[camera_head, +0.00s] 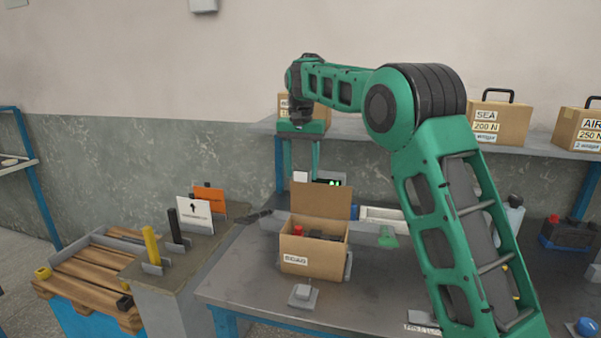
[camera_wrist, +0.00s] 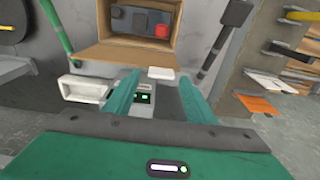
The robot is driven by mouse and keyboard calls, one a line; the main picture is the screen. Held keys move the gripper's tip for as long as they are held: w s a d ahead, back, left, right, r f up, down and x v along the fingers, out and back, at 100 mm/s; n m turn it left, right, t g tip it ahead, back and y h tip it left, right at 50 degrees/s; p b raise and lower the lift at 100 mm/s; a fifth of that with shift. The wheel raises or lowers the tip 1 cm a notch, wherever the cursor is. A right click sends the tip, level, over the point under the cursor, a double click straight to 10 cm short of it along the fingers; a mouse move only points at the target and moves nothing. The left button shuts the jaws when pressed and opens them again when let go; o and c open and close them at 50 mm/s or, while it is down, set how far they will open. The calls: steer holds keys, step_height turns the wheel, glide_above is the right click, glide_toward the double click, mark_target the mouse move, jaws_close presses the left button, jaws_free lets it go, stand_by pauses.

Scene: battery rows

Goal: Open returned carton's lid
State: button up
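The brown carton (camera_head: 313,256), with a label that seems to read ROAD, stands on the grey table. Its lid (camera_head: 320,203) is raised, standing roughly upright at the back. Dark items and a red one show inside. In the wrist view the lid (camera_wrist: 122,54) lies between my gripper and the carton's open interior. A white tab (camera_wrist: 160,73) sits at the lid's edge. My gripper (camera_head: 301,170) hangs above and behind the lid with its green fingers apart. In the wrist view the fingertips (camera_wrist: 159,77) are on either side of the tab, with gaps visible; nothing is gripped.
A small device with a green display (camera_head: 328,182) stands behind the carton. A grey stand (camera_head: 303,297) is in front of it. More cartons (camera_head: 499,123) sit on the back shelf. A side bench (camera_head: 180,262) holds yellow and black upright pieces. The table front left is clear.

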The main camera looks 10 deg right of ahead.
step_height(320, 180, up, 10)
steer(key=shift+s+a+r, duration=0.25)
steer(key=shift+s, duration=0.05)
stand_by(0.5)
steer(key=shift+c, duration=0.3)
